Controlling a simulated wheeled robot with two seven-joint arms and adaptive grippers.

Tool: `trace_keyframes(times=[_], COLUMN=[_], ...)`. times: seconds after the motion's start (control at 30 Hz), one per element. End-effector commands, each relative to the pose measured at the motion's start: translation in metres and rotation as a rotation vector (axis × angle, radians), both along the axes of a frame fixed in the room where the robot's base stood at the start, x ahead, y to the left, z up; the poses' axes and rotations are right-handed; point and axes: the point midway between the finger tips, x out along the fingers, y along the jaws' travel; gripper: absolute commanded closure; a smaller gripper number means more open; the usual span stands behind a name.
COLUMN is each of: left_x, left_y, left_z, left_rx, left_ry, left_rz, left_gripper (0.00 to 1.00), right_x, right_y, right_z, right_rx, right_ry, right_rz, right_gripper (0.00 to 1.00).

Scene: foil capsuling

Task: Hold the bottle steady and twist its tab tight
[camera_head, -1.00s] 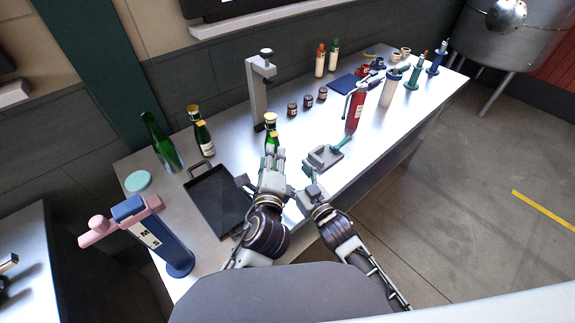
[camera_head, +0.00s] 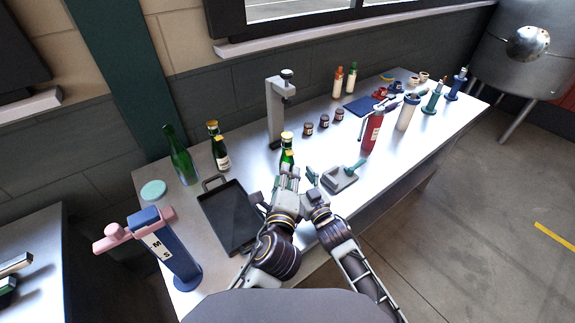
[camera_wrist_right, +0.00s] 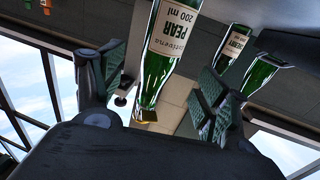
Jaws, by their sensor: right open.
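A small green bottle (camera_head: 287,158) with a gold and cream top stands upright on the bench. In the right wrist view the bottle (camera_wrist_right: 172,45) appears upside down, labelled pear, with a gold tab (camera_wrist_right: 146,115) at its top end. My left gripper (camera_head: 287,176) is at the near side of the bottle and hides its lower part; its fingers are too small to judge. My right gripper (camera_head: 306,181) is close on the right. In its wrist view the right gripper (camera_wrist_right: 157,88) is open, its fingers spread wide, with the bottle showing between them; contact is not visible.
A black tray (camera_head: 237,232) lies left of the grippers. A grey press stand (camera_head: 274,112), another dark bottle (camera_head: 218,150) and a green bottle (camera_head: 181,158) stand behind.

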Motion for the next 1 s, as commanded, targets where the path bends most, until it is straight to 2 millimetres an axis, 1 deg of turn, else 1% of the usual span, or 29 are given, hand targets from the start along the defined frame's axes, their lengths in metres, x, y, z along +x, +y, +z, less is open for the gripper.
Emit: trace_keyframes(times=[0.03, 0.7, 1.0], left_x=[0.0, 0.0, 0.0], left_y=[0.0, 0.0, 0.0], left_z=[0.0, 0.0, 0.0], left_rx=[0.0, 0.0, 0.0], left_ry=[0.0, 0.0, 0.0], left_rz=[0.0, 0.0, 0.0], left_gripper=[0.64, 0.64, 0.64], right_x=[0.005, 0.054, 0.065], right_y=[0.002, 0.025, 0.03], right_z=[0.0, 0.0, 0.0], right_rx=[0.0, -0.001, 0.0], right_ry=[-0.001, 0.0, 0.001], right_rz=[0.0, 0.0, 0.0], right_gripper=[0.26, 0.26, 0.26])
